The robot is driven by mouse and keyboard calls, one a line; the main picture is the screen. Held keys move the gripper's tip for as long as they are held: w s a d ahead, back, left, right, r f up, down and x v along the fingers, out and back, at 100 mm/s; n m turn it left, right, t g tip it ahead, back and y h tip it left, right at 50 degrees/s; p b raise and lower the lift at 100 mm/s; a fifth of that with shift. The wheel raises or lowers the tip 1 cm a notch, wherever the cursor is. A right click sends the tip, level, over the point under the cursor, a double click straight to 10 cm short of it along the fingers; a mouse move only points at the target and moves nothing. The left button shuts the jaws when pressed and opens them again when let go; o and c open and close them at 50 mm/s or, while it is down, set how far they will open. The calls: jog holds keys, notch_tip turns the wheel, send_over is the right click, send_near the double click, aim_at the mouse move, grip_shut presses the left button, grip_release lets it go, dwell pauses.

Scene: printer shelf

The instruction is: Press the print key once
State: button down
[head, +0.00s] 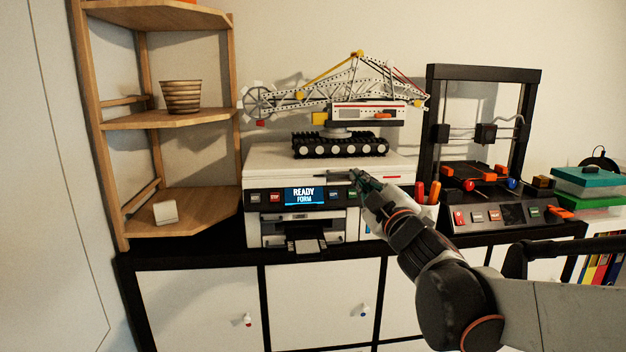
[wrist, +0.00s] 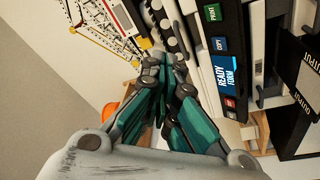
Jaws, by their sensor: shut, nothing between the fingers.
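The white printer (head: 262,165) stands on the cabinet, with a dark front panel and a lit display (head: 305,196) reading "READY FORM". In the wrist view the panel appears turned sideways. The green print key (wrist: 212,12) is near the top edge there, beside the blue copy key (wrist: 220,43) and the display (wrist: 226,76). A red key (head: 275,197) is left of the display in the head view. My gripper (head: 355,176) is shut and empty, its tips close to the printer's upper front right of the display. I cannot tell whether they touch it.
A crane model (head: 340,145) on tracks stands on the printer. A black-framed machine (head: 432,120) with its own keys is to the right. A wooden corner shelf (head: 180,118) is on the left. Paper trays (head: 305,243) stick out below the panel.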

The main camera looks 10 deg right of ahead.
aim_at(353, 192)
jog(key=shift+w+a+r, duration=0.1)
jog(key=shift+r, duration=0.15)
jog(key=shift+f, duration=0.1)
jog(key=shift+w+f+b, duration=0.85)
jog(key=shift+w+b, duration=0.05)
jog(key=shift+w, duration=0.3)
jog(key=shift+w+f+b, duration=0.85)
jog(key=shift+w+b, duration=0.05)
jog(key=shift+w, duration=0.3)
jog(key=shift+w+f+b, duration=0.85)
jog(key=shift+w+b, duration=0.05)
jog(key=shift+w, duration=0.3)
jog(key=shift+w+f+b, duration=0.2)
jog(key=shift+w+b, duration=0.1)
jog(key=shift+w+f+b, duration=0.2)
jog(key=shift+w+b, duration=0.1)
jog(key=shift+s+r, duration=0.1)
jog(key=shift+s+r+p, duration=0.35)
jog(key=shift+s+p, duration=0.05)
jog(key=shift+s, duration=0.15)
